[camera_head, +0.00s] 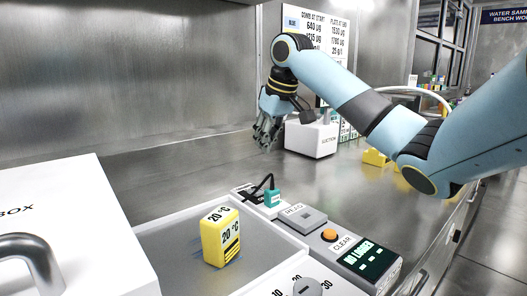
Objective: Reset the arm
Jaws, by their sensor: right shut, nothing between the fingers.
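My right arm (365,110) comes in from the right and reaches over the steel bench. My right gripper (268,132) hangs at its end, pointing down, with its fingers shut and nothing held. It is in front of a white box marked SUCTION, above the bench and clear of the yellow block below. My left gripper is not in view.
A yellow block (220,238) marked 20 °C stands in a shallow tray (160,222). Beside it is a panel (345,250) with an orange button (329,235) and a display. A white box (62,225) with a handle fills the left. The SUCTION box (312,138) stands behind.

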